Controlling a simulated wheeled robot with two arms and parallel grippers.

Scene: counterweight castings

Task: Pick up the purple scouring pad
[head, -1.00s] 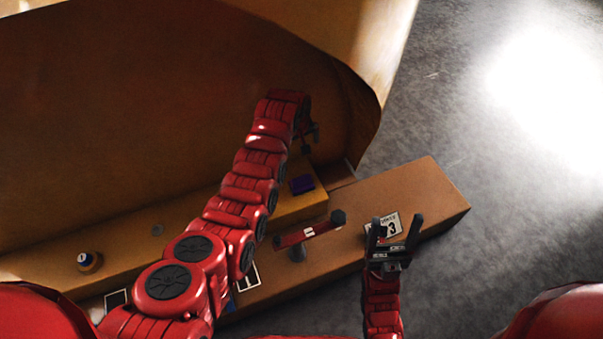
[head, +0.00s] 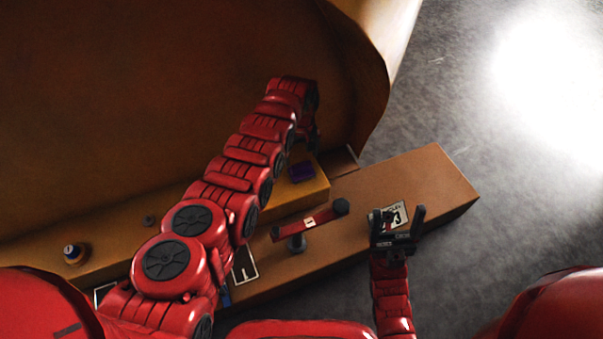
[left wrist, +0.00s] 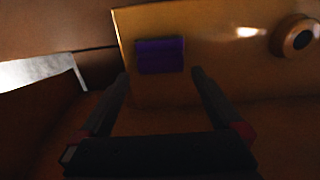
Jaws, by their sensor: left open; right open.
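The purple scouring pad (head: 301,172) lies on the raised tan ledge, near its right end, in the head view. In the left wrist view the pad (left wrist: 160,56) lies flat ahead of my left gripper (left wrist: 162,76), in line with the gap between the fingertips. My left gripper is open and empty, its two dark fingers spread to either side of the pad's lower edge. My right gripper (head: 398,220) is open and empty, above the lower tan surface.
A white numbered label (head: 394,214) lies behind my right gripper. A dark-and-orange knob (head: 74,253) sits on the ledge at left. A large brown curved wall (head: 180,90) rises behind the ledge.

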